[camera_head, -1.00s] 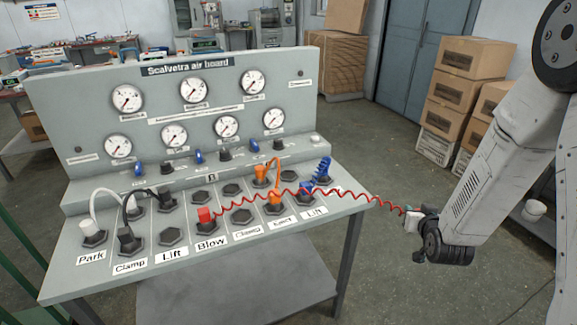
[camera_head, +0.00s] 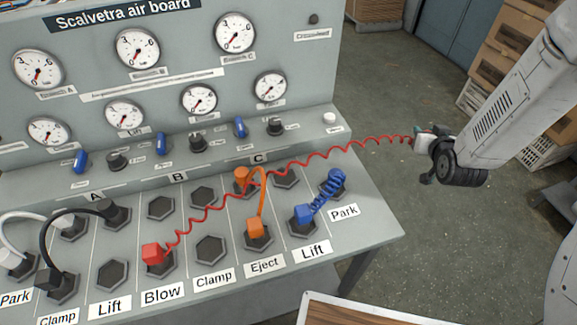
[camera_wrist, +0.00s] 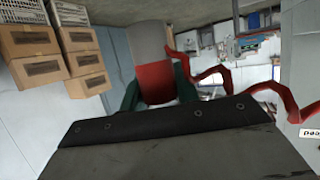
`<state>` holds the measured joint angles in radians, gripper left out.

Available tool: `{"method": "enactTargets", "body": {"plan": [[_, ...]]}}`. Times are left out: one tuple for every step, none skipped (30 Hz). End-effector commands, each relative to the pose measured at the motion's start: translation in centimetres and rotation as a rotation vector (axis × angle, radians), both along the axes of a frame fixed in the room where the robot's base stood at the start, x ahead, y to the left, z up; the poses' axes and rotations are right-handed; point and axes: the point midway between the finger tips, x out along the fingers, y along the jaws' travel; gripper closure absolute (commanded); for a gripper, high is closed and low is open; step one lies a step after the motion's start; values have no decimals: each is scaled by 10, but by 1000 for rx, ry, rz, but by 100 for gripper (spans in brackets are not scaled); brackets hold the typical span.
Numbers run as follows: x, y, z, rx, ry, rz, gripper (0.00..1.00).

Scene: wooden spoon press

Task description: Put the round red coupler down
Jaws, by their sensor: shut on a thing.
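The round red coupler (camera_wrist: 155,84) shows in the wrist view as a red cylinder with a grey part above it. My gripper (camera_wrist: 158,96) is shut on it, with green fingers at either side. In the head view my gripper (camera_head: 427,134) is off the right side of the air board, above the floor. The coupler's red body is hard to make out there. A coiled red hose (camera_head: 310,160) runs from my gripper across the board to a square red plug (camera_head: 153,254) in the Blow socket of the front row.
The board's sloped panel (camera_head: 130,225) carries black sockets, several empty. Orange plugs (camera_head: 255,229) stand at Eject. Blue plugs (camera_head: 303,214) stand at Lift and Park. Black and white hoses are at left. A pale-rimmed brown surface (camera_head: 365,315) shows at bottom right. Cartons (camera_head: 505,55) stand behind.

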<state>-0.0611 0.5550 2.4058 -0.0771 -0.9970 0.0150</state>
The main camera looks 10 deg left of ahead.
Motion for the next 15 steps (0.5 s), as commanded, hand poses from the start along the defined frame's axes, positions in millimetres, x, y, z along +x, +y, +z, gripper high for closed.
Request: {"method": "enactTargets", "body": {"plan": [[0, 25, 8, 0, -5, 65, 94], [-1, 41, 11, 0, -6, 108, 94], [-4, 64, 16, 0, -5, 171, 94], [-7, 83, 21, 0, -7, 221, 94], [-10, 101, 25, 0, -7, 272, 94], [-17, 125, 30, 0, -6, 340, 94], [-22, 143, 35, 0, -7, 394, 94], [-29, 161, 39, 1, -6, 446, 94], [-39, 185, 44, 0, -5, 518, 94], [-47, 203, 49, 0, -6, 572, 94], [-56, 220, 52, 1, -5, 628, 94], [-69, 242, 58, 1, -5, 698, 94], [-79, 257, 61, 1, -5, 750, 94], [-89, 271, 65, 0, -4, 802, 94], [-103, 289, 69, 1, -4, 865, 94]]}}
